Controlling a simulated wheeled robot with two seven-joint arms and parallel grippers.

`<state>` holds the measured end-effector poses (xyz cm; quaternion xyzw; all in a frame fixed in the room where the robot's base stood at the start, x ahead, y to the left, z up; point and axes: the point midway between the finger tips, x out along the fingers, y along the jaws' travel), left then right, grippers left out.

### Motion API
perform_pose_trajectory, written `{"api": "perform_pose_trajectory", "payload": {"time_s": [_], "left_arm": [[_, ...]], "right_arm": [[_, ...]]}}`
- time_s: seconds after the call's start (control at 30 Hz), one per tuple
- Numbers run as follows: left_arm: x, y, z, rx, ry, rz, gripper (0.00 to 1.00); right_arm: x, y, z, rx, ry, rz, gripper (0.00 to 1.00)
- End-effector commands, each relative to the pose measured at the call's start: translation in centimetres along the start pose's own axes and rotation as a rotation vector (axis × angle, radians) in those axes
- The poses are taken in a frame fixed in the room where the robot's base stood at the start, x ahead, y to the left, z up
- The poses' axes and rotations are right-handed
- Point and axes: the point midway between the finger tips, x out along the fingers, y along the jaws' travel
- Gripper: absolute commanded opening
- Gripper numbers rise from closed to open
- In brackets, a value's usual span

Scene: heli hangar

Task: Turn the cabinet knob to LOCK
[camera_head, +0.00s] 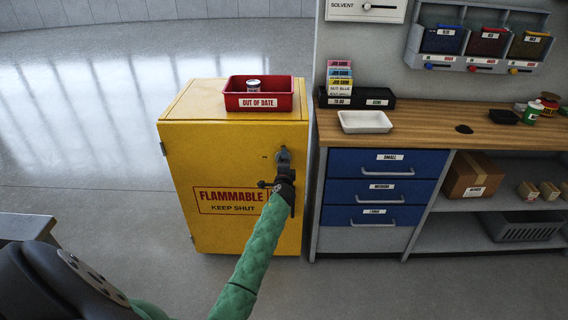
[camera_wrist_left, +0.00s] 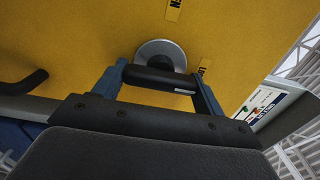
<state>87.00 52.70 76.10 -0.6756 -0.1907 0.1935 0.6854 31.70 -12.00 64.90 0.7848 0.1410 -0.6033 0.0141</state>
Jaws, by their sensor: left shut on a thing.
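The yellow flammable cabinet (camera_head: 225,150) stands left of the workbench with its door closed. Its knob (camera_head: 284,154) is on the upper right of the door, mostly hidden in the head view by my left gripper (camera_head: 284,172). In the left wrist view the knob (camera_wrist_left: 160,52) is a round grey plate with a black bar handle. My left gripper (camera_wrist_left: 160,82) has one finger at each end of the bar and is shut on it. Two small yellow labels are on the door near the knob, one above it and one to the right; their words are partly cut off. My right gripper is out of view.
A red OUT OF DATE tray (camera_head: 265,101) with a can (camera_head: 253,85) sits on the cabinet top. Blue drawers (camera_head: 376,188) and the wooden workbench (camera_head: 440,133) stand close on the right. Open floor (camera_head: 80,130) lies to the left.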

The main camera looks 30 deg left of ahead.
Motion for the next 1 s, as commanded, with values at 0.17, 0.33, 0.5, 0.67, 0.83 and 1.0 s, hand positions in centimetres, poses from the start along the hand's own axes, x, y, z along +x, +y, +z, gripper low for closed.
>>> {"api": "perform_pose_trajectory", "payload": {"time_s": [0.17, 0.33, 0.5, 0.67, 0.83, 1.0], "left_arm": [[0.0, 0.1, 0.0, 0.002, 0.000, 0.001, 0.48], [0.0, 0.1, 0.0, 0.002, 0.000, 0.001, 0.89], [0.0, 0.1, 0.0, 0.001, 0.000, 0.000, 0.93], [-0.1, 0.1, 0.0, 0.001, 0.000, 0.000, 0.93], [-1.5, 0.2, -0.1, 0.002, 0.002, 0.000, 0.93], [-4.1, 0.3, 0.0, 0.001, 0.001, 0.001, 0.93]], "right_arm": [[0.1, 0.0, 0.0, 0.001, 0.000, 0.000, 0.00], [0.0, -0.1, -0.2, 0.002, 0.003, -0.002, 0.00], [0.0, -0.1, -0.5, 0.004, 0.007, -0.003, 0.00], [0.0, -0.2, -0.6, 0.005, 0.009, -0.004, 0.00], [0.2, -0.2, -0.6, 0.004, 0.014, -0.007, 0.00], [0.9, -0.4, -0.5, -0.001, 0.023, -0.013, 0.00]]}}
